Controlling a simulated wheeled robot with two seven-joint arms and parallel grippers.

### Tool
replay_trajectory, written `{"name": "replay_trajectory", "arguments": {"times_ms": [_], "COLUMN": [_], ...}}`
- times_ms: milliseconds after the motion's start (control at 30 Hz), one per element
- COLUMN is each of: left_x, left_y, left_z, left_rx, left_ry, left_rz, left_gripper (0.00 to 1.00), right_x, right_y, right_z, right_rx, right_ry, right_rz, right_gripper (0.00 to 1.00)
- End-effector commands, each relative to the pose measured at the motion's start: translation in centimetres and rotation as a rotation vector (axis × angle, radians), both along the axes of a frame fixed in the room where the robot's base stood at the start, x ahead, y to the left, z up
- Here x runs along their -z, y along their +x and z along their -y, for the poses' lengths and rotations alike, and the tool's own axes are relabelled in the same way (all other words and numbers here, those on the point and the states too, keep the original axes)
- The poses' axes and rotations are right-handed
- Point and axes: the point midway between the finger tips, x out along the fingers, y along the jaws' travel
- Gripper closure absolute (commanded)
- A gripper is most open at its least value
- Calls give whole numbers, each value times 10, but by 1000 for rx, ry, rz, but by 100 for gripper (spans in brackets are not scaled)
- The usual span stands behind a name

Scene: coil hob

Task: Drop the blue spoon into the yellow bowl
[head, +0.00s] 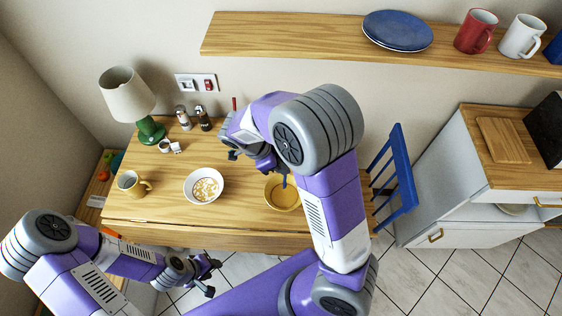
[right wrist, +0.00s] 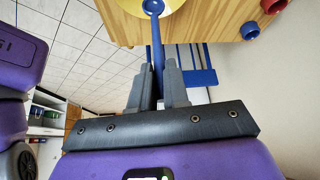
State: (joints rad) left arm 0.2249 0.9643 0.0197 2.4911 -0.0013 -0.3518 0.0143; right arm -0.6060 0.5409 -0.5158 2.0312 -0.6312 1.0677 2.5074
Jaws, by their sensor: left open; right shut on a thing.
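The yellow bowl (head: 282,204) stands on the wooden table, partly hidden behind my right arm in the head view. Its rim also shows at the top of the right wrist view (right wrist: 125,5). My right gripper (right wrist: 158,70) is shut on the handle of the blue spoon (right wrist: 156,38). The spoon's head overlaps the yellow bowl in the right wrist view; I cannot tell whether it touches it. In the head view a bit of the spoon (head: 284,182) shows over the bowl. My left gripper (head: 208,275) is open and empty, in front of the table's front edge.
On the table (head: 160,208) are a white patterned bowl (head: 204,186), a yellow mug (head: 131,184), a green lamp (head: 148,128), a small white cup (head: 165,146) and two shakers (head: 193,120). A blue chair (head: 400,185) stands at the right. A shelf (head: 300,38) runs above.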

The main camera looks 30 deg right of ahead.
Motion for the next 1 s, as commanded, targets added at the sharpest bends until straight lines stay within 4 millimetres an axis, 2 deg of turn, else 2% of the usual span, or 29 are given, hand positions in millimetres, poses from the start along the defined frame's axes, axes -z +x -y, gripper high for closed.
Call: {"name": "replay_trajectory", "arguments": {"times_ms": [33,600,1000], "left_x": [6,52,57], "left_y": [0,0,0], "left_z": [0,0,0], "left_rx": [0,0,0], "left_ry": [0,0,0], "left_rz": [0,0,0], "left_gripper": [57,57,57], "right_x": [8,64,69], "right_y": [0,0,0], "right_z": [0,0,0], "right_rx": [0,-2,-2], "right_ry": [0,0,0], "right_rz": [-1,0,0], "right_gripper": [100,100,100]}}
